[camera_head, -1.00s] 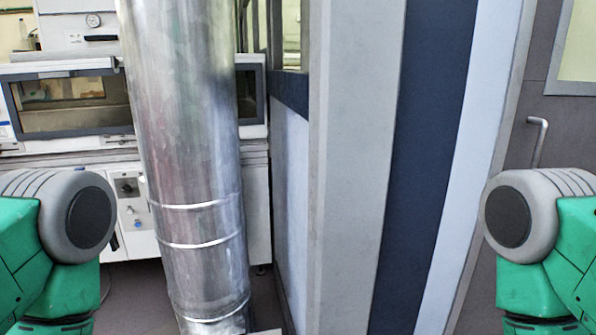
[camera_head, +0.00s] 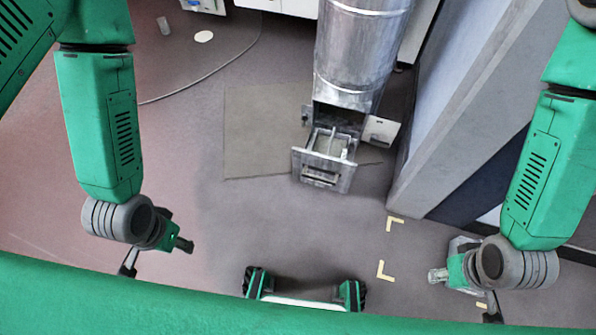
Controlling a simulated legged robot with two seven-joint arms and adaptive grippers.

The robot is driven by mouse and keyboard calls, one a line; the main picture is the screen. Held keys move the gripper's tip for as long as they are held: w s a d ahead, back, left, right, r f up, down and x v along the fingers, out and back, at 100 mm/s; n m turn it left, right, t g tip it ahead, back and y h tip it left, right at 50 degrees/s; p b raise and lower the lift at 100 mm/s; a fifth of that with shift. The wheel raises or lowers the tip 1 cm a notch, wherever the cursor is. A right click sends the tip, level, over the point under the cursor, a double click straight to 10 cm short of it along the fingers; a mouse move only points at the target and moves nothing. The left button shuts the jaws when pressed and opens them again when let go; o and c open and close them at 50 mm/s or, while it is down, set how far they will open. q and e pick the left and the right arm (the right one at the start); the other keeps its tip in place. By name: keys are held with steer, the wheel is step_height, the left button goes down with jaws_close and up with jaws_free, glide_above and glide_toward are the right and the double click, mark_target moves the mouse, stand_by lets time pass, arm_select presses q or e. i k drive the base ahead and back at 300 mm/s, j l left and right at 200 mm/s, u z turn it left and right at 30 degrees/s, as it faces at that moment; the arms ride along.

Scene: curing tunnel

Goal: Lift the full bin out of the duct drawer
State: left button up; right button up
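The metal duct (camera_head: 362,50) comes down from the top centre to a square lower box with an open front. The drawer (camera_head: 322,172) sticks out of it toward me, its grey front carrying a handle. Inside the drawer a small bin (camera_head: 333,146) with a light rim shows; its contents are too small to make out. My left gripper (camera_head: 158,255) hangs low at the left, well apart from the drawer. My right gripper (camera_head: 462,290) hangs low at the right, also well apart. Both are seen from above and partly hidden by wrists, so their opening is unclear.
A small open flap (camera_head: 381,131) stands to the right of the duct opening. A grey-striped wall panel (camera_head: 460,110) closes off the right side. A flat mat (camera_head: 262,130) lies left of the drawer. Yellow corner marks (camera_head: 386,271) are on the floor.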

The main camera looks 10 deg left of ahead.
mark_target(334, 144)
steer(key=i+j+z, duration=0.3)
steer(key=j+z, duration=0.3)
steer(key=j, duration=0.25)
steer(key=i+j+z, duration=0.1)
steer(key=j+z, duration=0.15)
steer(key=j, duration=0.25)
steer(key=k+l+z, duration=0.2)
steer(key=k, duration=0.5)
steer(key=j+z, duration=0.1)
steer(key=z, duration=1.9)
steer(key=k+j+z, duration=0.1)
steer(key=j+z, duration=0.25)
steer(key=k+j+z, duration=0.1)
steer(key=j+z, duration=0.25)
steer(key=k+j+z, duration=0.15)
steer(key=j+z, duration=0.2)
steer(key=k+j+z, duration=0.3)
steer(key=k+j, duration=1.5)
steer(key=j, duration=0.15)
steer(key=i+j, duration=0.2)
steer(key=i, duration=0.1)
